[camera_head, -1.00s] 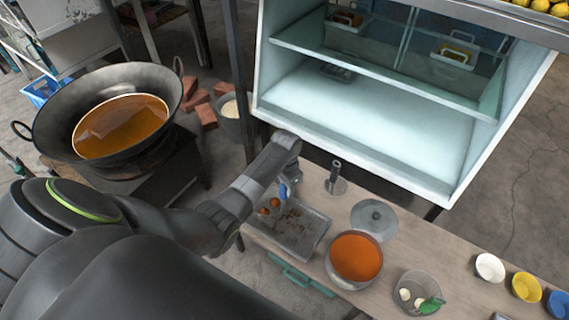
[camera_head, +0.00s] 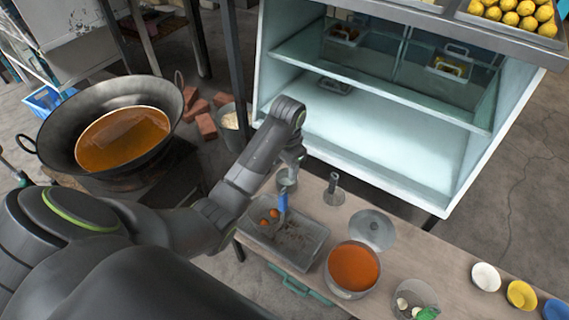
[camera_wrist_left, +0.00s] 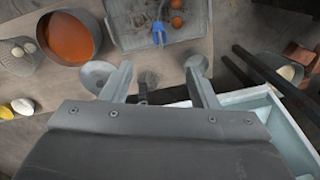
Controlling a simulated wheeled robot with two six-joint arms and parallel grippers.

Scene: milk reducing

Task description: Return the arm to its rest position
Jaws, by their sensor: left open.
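My left arm comes in from the left of the head view, and its left gripper (camera_head: 291,160) points down above the back edge of the metal tray (camera_head: 316,244). In the left wrist view the two fingers of the left gripper (camera_wrist_left: 160,86) are spread apart with nothing held between them. The tool also shows in the left wrist view (camera_wrist_left: 158,34). My right gripper is in neither view.
A wok (camera_head: 60,122) of amber liquid stands at left. The table holds a pot of orange liquid (camera_head: 353,268), a lid (camera_head: 372,229), an upright post on a round base (camera_head: 333,190), and several bowls. A pale glass-shelved cabinet (camera_head: 370,135) rises behind the table.

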